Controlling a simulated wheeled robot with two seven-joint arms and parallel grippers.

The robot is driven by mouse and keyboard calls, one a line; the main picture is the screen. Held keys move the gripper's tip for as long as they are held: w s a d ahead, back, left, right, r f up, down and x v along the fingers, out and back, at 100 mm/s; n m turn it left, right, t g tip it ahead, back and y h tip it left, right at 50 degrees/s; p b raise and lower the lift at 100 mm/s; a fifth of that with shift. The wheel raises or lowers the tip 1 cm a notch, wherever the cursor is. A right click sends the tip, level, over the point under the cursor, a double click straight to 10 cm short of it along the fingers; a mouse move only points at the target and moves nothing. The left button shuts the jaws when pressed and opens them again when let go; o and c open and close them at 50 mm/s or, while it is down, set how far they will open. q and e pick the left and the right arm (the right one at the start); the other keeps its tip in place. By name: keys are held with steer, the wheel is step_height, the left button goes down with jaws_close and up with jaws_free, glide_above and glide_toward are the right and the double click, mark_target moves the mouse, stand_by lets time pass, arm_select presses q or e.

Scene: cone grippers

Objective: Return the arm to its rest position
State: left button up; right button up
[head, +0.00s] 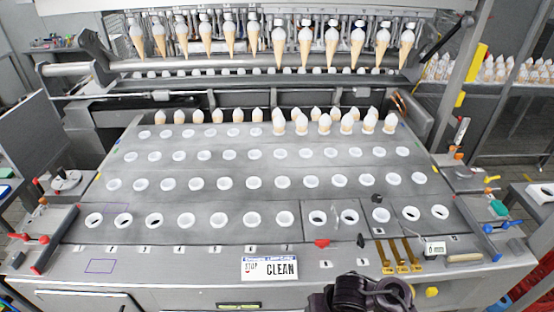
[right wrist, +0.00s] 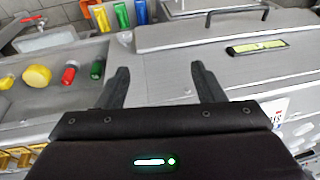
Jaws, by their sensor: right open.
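My right arm and gripper (head: 362,296) show dark at the bottom edge of the head view, right of centre, in front of the machine's front edge. The fingertips cannot be made out there. In the right wrist view my right gripper (right wrist: 160,82) has its two black fingers spread apart with nothing between them. Grey panel surface shows behind the fingers. My left arm and gripper are not in the head view.
The machine's plate (head: 215,200) has rows of white-rimmed holes. Filled cones (head: 330,45) hang at the back, and several stand in the far rows. A CLEAN sign (head: 270,268), brass tongs (head: 400,256) and a small display (head: 434,248) are near the front edge. Knobs (right wrist: 37,77) line a panel.

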steer(key=s+d+f+g+y+b, duration=0.1)
steer(key=s+f+b, duration=0.4)
steer(key=f, duration=1)
steer(key=s+d+f+y+b, duration=0.15)
steer(key=s+f, duration=0.55)
steer(key=f, duration=0.8)
steer(key=s+d+f+n+h+b, duration=0.1)
steer(key=s+d+f, duration=0.3)
steer(key=s+f, duration=0.4)
steer(key=s+d+f+n+h+b, duration=0.1)
steer(key=s+d+f+h+b, duration=0.2)
steer(key=s+f, duration=0.5)
steer(key=s+d+b, duration=0.1)
steer(key=s, duration=0.2)
steer(key=shift+s+d, duration=0.3)
steer(key=shift+d, duration=0.1)
